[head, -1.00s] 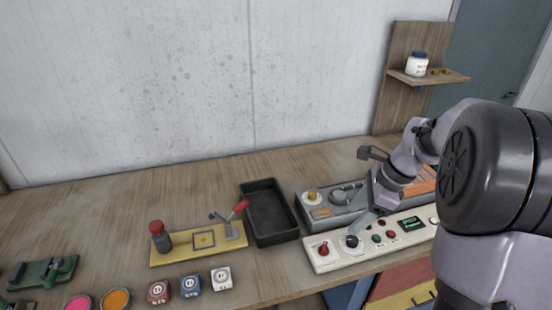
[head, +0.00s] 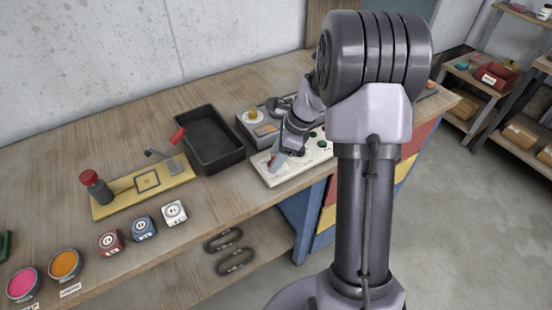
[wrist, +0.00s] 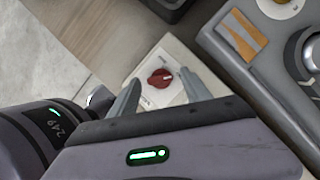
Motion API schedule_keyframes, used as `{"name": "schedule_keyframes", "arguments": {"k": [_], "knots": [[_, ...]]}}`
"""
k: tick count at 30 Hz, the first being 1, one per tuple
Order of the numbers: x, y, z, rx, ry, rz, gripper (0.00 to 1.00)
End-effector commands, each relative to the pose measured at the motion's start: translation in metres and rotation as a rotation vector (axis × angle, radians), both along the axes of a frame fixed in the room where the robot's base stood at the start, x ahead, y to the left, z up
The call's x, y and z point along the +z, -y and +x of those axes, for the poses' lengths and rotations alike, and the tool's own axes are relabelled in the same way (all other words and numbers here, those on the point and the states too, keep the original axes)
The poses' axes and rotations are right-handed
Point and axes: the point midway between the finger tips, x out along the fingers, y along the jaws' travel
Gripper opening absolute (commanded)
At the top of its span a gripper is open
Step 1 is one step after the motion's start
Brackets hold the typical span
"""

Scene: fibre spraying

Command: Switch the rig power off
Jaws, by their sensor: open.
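The white control panel (head: 290,176) lies near the front edge of the bench. In the wrist view its red rotary knob (wrist: 161,78) sits on the panel's white face (wrist: 176,56). My gripper (wrist: 160,84) is open, with one finger on each side of the knob. I cannot tell whether the fingers touch it. In the head view my gripper (head: 275,161) is low over the left end of the panel, and my arm hides much of the panel. The knob's label is too small to read.
A black tray (head: 210,140) stands left of the panel. A grey tool tray (head: 262,127) lies behind it. Red, blue and white blocks (head: 174,212) stand near the front edge.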

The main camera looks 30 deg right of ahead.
Motion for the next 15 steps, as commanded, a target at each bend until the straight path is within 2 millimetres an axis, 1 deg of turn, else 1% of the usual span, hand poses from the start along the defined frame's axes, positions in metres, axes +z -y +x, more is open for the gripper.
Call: {"name": "schedule_keyframes", "arguments": {"k": [5, 8, 9, 13, 14, 15], "knots": [[0.0008, 0.0, 0.0, 0.0, 0.0, 0.0, 0.56], [0.0009, 0.0, 0.0, 0.001, 0.0, 0.0, 0.39], [0.0009, 0.0, 0.0, 0.001, 0.0, 0.0, 0.31], [0.0009, 0.0, 0.0, 0.001, 0.0, 0.0, 0.05], [0.0009, 0.0001, 0.0, 0.001, 0.0, 0.0, 0.0], [0.0009, 0.0001, 0.0, 0.001, 0.0, 0.0, 0.0]]}}
